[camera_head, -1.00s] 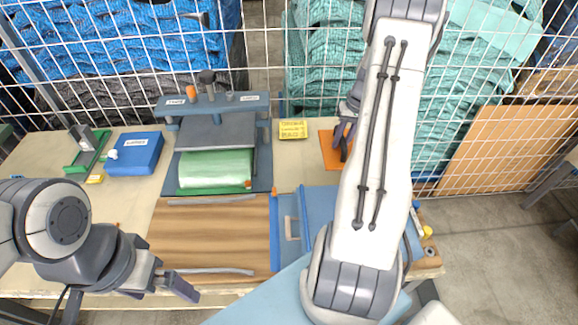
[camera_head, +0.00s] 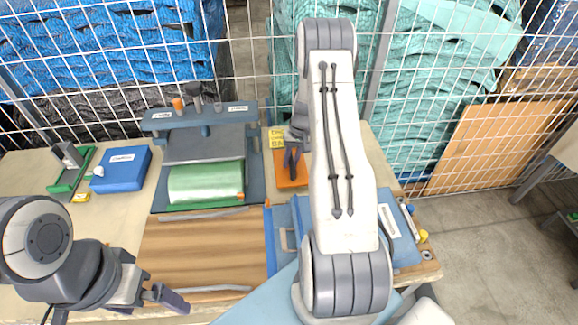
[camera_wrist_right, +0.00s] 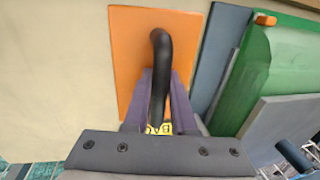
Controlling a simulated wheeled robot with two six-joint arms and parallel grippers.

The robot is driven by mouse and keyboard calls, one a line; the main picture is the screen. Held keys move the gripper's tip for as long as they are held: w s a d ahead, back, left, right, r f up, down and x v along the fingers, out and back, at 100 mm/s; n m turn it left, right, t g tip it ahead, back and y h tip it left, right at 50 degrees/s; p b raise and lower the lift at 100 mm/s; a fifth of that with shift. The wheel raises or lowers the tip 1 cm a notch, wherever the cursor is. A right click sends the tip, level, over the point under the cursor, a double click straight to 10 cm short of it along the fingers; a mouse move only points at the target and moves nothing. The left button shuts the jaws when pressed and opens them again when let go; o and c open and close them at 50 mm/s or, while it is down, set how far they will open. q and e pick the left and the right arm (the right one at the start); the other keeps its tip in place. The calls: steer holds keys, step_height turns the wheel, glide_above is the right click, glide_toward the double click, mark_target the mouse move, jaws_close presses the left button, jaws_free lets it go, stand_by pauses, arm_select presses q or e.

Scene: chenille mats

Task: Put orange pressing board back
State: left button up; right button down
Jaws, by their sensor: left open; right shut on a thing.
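The orange pressing board (camera_head: 291,176) is a flat orange plate with a black arched handle. It is just right of the press's blue base in the head view. My right gripper (camera_head: 294,152) is shut on the black handle, seen closely in the right wrist view (camera_wrist_right: 158,90), where the orange plate (camera_wrist_right: 132,50) lies beyond the fingers. I cannot tell whether the plate touches the table. A yellow note (camera_head: 276,138) lies just behind the board, partly hidden by my right gripper.
The press with a green roll (camera_head: 206,184) stands left of the orange board. A wooden board (camera_head: 200,250) fills the front middle. A blue box (camera_head: 121,168) and a green holder (camera_head: 73,170) stand left. My right arm hides part of the blue panel (camera_head: 398,235). A wire fence is behind.

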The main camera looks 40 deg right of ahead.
steer(key=shift+w+a+f, duration=0.15)
steer(key=shift+w+a, duration=0.05)
steer(key=shift+w, duration=0.05)
step_height(320, 180, down, 3)
steer(key=shift+f+p, duration=0.1)
steer(key=shift+p, duration=0.7)
steer(key=shift+f, duration=0.55)
steer(key=c, duration=0.7)
jaws_free()
steer(key=shift+c, duration=0.2)
